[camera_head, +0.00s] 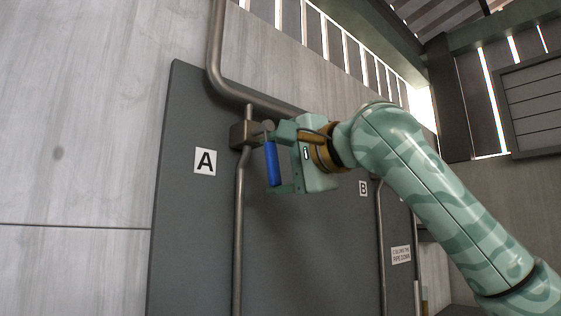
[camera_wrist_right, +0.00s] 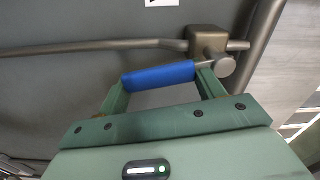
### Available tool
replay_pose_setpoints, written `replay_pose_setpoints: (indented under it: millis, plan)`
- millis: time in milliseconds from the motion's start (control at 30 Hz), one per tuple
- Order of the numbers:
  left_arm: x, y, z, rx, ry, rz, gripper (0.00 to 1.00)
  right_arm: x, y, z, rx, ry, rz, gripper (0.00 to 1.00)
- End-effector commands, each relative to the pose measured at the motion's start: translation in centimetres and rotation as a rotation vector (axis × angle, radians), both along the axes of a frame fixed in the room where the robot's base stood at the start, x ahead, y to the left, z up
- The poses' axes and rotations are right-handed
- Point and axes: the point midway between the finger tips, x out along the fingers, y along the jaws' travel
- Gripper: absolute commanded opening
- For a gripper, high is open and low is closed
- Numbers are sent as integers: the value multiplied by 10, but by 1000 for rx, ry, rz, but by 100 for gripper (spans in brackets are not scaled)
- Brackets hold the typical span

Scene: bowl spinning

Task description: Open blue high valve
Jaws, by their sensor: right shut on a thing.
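The blue valve handle (camera_head: 271,164) hangs downward from a brown metal valve body (camera_head: 239,134) on the pipe beside the "A" label. It also shows in the right wrist view (camera_wrist_right: 158,76), lying across between the fingertips, with the valve body (camera_wrist_right: 207,40) just beyond its right end. My right gripper (camera_head: 276,160) is at the handle, its two green fingers (camera_wrist_right: 160,82) shut on the handle near its two ends. My left gripper is not in view.
A dark grey panel (camera_head: 190,240) carries labels A (camera_head: 205,161) and B (camera_head: 363,188). Metal pipes run along it, including a vertical one (camera_head: 238,230) below the valve. A second pipe (camera_head: 381,240) stands further right. A small sign (camera_head: 401,255) is at the right.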

Motion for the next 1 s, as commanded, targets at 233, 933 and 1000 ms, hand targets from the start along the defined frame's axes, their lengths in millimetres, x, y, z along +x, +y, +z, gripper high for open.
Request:
replay_pose_setpoints:
  millis: [233, 933, 1000]
  plan:
    - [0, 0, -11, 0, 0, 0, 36, 0, 5, -5, 103, 82, 3, 26]
    - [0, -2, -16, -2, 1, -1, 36, 0, 6, -5, 165, 134, 2, 26]
    - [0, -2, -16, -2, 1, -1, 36, 0, 6, -6, 165, 134, 2, 78]
